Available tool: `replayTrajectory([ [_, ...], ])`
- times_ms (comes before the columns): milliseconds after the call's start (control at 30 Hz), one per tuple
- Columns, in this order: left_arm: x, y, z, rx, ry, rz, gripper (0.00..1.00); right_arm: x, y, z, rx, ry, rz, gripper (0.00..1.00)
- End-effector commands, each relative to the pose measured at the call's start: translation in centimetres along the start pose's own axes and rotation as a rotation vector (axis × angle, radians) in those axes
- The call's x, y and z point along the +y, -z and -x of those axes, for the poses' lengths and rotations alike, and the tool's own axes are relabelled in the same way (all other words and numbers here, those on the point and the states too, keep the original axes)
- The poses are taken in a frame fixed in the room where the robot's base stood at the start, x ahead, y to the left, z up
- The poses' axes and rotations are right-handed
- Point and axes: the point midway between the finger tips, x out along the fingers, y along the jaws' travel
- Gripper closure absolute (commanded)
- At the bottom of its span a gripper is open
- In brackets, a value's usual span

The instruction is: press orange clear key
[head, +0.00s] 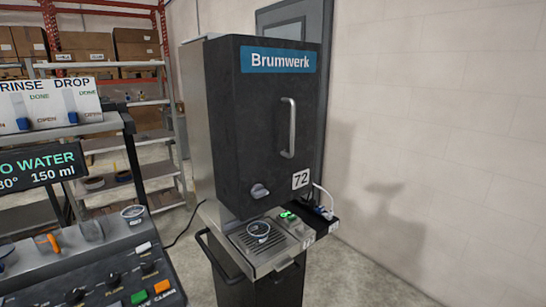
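An orange key (161,286) sits at the lower right of a dark control panel (120,262) in the bottom left of the head view. A green key (138,297) is right beside it on the left. Small lettering is printed near the orange key, too small to read with certainty. Nothing covers the orange key. Neither of my grippers shows in the head view.
Several black knobs (113,279) and an orange lever (47,242) are on the panel. A dark display (42,171) reads 150 ml. A tall Brumwerk dispenser (262,130) stands right of the panel, with a drip tray (258,237). Open floor lies at the lower right.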

Motion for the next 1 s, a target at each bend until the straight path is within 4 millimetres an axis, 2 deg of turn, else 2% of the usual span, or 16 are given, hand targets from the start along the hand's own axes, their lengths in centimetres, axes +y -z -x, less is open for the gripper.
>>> replayTrajectory([
  [33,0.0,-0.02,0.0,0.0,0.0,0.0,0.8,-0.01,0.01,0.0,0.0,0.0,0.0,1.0],
  [200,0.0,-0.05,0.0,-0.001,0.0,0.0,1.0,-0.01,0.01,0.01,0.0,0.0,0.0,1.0],
  [1000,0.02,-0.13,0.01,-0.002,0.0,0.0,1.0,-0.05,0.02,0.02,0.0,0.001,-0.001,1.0],
])
